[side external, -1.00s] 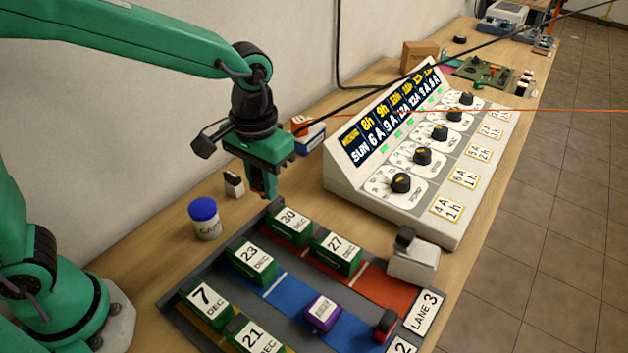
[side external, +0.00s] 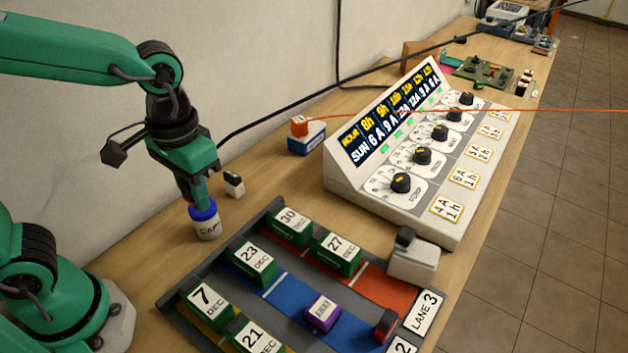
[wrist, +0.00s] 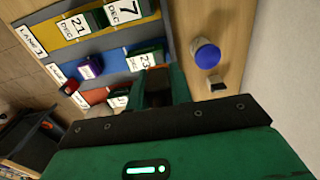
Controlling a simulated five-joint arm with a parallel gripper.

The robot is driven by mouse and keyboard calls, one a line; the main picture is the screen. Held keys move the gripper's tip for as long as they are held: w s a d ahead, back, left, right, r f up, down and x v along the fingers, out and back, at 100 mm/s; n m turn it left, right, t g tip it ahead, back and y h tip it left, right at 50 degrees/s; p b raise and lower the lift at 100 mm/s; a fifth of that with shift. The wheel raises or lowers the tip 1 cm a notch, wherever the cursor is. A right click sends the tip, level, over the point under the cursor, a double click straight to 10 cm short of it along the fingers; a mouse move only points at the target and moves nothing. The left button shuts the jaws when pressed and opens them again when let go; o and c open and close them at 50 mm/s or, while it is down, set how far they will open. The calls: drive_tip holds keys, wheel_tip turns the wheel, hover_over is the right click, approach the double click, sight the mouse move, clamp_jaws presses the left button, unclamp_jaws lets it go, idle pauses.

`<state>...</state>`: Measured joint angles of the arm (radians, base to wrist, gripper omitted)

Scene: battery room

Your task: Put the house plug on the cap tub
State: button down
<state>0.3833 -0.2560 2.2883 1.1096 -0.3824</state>
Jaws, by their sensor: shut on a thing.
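The cap tub (side external: 206,227) is a white tub with a blue lid and a "CAP" label, upright on the wooden bench beside the lane board. In the wrist view the blue lid of the cap tub (wrist: 207,54) shows to the right of my fingers. My gripper (side external: 197,200) points down right by the lid in the side view; whether anything touches the lid is unclear. In the wrist view my gripper (wrist: 157,85) is shut on a small dark brown thing (wrist: 158,82), mostly hidden between the fingers. I cannot tell whether it is the house plug.
A small black-and-white block (side external: 233,185) stands close behind the tub. The lane board (side external: 262,215) with green date blocks lies in front and right. A blue-and-white box (side external: 307,140) with an orange top and a dial console (side external: 400,170) stand further right.

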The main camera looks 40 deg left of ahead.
drive_tip(key=w+a+f, duration=0.2)
drive_tip(key=a, duration=0.1)
drive_tip(key=w+a+f, duration=0.2)
drive_tip(key=a, duration=0.1)
drive_tip(key=w+a+f, duration=0.2)
drive_tip(key=a+f, duration=0.1)
drive_tip(key=a, duration=0.1)
drive_tip(key=shift+f, duration=0.1)
drive_tip(key=shift+f, duration=1.9)
drive_tip(key=shift+f, duration=0.1)
drive_tip(key=c, duration=1.3)
unclamp_jaws()
drive_tip(key=shift+o, duration=0.2)
wheel_tip(320, 180, up, 12)
